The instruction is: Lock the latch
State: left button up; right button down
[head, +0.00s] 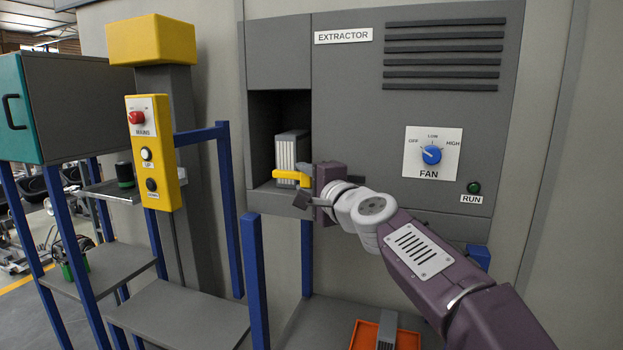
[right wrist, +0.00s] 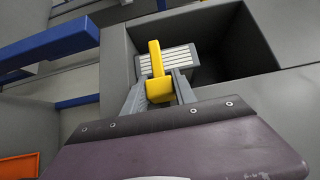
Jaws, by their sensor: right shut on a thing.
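The yellow latch (head: 287,175) runs sideways across the lower front of a grey ribbed cartridge (head: 292,150) in the open bay of the extractor. My right gripper (head: 303,185) is at the bay's lower right and is shut on the latch. In the right wrist view, the latch (right wrist: 156,60) sticks up from between the fingers (right wrist: 160,90), and its long arm lies in front of the cartridge (right wrist: 181,62). The gripper hides the latch's pivot end in the head view. My left gripper is not in view.
The extractor panel (head: 350,120) has a blue fan knob (head: 432,155) and a green run button (head: 474,188). A yellow control box (head: 152,155) stands at left. Blue posts (head: 254,270) rise near the bay. An orange tray (head: 365,335) lies low in front.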

jog(key=c, duration=1.1)
grip_release()
jog(key=shift+a, duration=0.15)
jog(key=shift+o, duration=0.5)
jog(key=shift+a, duration=0.1)
jog(key=shift+s, duration=0.1)
jog(key=shift+s+d+b, duration=0.25)
jog(key=shift+d+b, duration=0.05)
jog(key=shift+d, duration=0.1)
jog(key=b+v, duration=0.2)
jog(key=v, duration=0.6)
jog(key=shift+s, duration=0.2)
jog(key=shift+w+a, duration=0.1)
jog(key=shift+a, duration=0.05)
